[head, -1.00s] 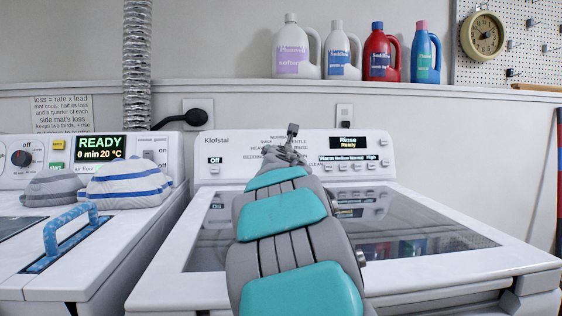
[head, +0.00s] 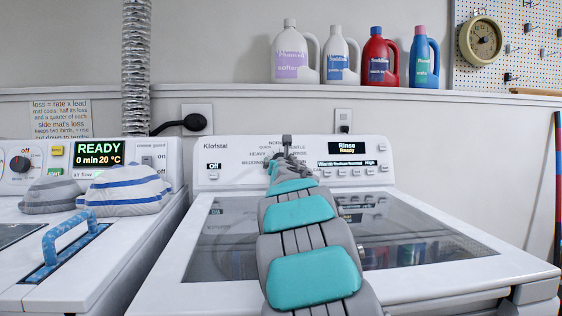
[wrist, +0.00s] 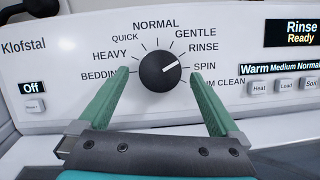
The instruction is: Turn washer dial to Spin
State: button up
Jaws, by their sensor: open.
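The washer dial (wrist: 160,71) is a round black knob on the white control panel of the Klofstal washer. In the wrist view its white mark points up and right, toward the Rinse label (wrist: 203,47). The Spin label (wrist: 205,67) is just below Rinse, partly behind my right finger's tip. The washer display (wrist: 300,33) reads "Rinse Ready"; it also shows in the head view (head: 346,146). My gripper (wrist: 154,72) is open, with one teal finger on each side of the dial and gaps visible between. In the head view my arm hides the dial.
A small "Off" display (wrist: 32,88) is left of the dial, and setting buttons (wrist: 285,87) are right. The washer's glass lid (head: 420,235) lies below. A dryer (head: 30,290) with folded towels (head: 125,187) stands at left. Bottles (head: 375,57) stand on the ledge above.

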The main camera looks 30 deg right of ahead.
jog(key=shift+w+d, duration=0.3)
jog(key=shift+w, duration=0.3)
jog(key=c, duration=1.4)
jog(key=shift+o, duration=0.2)
jog(key=o, duration=1.4)
jog(key=shift+c, duration=0.2)
jog(key=shift+s, duration=0.1)
jog(key=shift+b+v, duration=1.05)
jog(key=shift+v, duration=2.8)
